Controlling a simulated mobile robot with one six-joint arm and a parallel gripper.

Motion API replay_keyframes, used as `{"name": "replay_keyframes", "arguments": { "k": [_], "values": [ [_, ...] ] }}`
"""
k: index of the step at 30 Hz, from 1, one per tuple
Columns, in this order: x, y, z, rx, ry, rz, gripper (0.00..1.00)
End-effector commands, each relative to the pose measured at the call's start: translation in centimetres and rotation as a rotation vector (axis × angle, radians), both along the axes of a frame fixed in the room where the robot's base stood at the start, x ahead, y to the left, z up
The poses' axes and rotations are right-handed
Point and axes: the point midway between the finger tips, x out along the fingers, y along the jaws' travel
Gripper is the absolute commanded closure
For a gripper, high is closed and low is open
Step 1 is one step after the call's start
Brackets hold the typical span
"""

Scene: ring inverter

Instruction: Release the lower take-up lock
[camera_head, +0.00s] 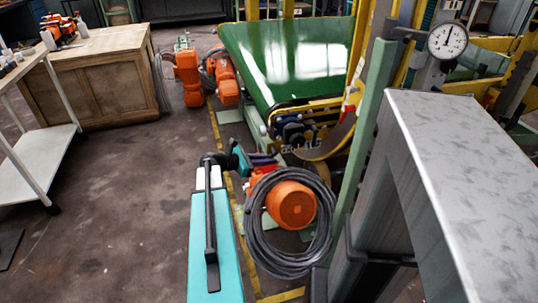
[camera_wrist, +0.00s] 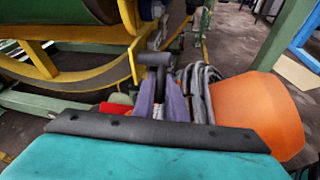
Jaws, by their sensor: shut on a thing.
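My gripper (camera_wrist: 162,92) reaches forward in the wrist view, its two purple-grey fingers close together. They are shut on a dark grey T-shaped handle (camera_wrist: 153,60), which I take to be the lower take-up lock. The handle's upper end shows above the fingers, in front of the yellow curved frame; its lower part is hidden between them. In the head view my gripper (camera_head: 263,159) is small, low beside the conveyor frame, and the handle cannot be told apart there.
An orange motor (camera_head: 291,205) ringed by a coiled grey cable (camera_head: 254,244) is close right of my gripper. The green conveyor belt (camera_head: 290,55) is behind. A grey metal housing (camera_head: 470,170) and a green post (camera_head: 368,130) stand right.

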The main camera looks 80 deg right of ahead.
Motion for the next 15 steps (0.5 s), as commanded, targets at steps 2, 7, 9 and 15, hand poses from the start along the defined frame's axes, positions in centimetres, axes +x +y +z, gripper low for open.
{"name": "replay_keyframes", "arguments": {
  "k": [2, 7, 9, 15],
  "values": [
    [-0.01, 0.18, 0.74, 0.016, -0.029, -0.005, 1.0],
    [0.15, 0.26, 0.95, 0.046, -0.093, -0.004, 1.0],
    [0.21, 0.29, 1.05, 0.059, -0.12, -0.004, 1.0],
    [0.36, 0.36, 1.34, 0.095, -0.197, -0.005, 1.0]
  ]
}}
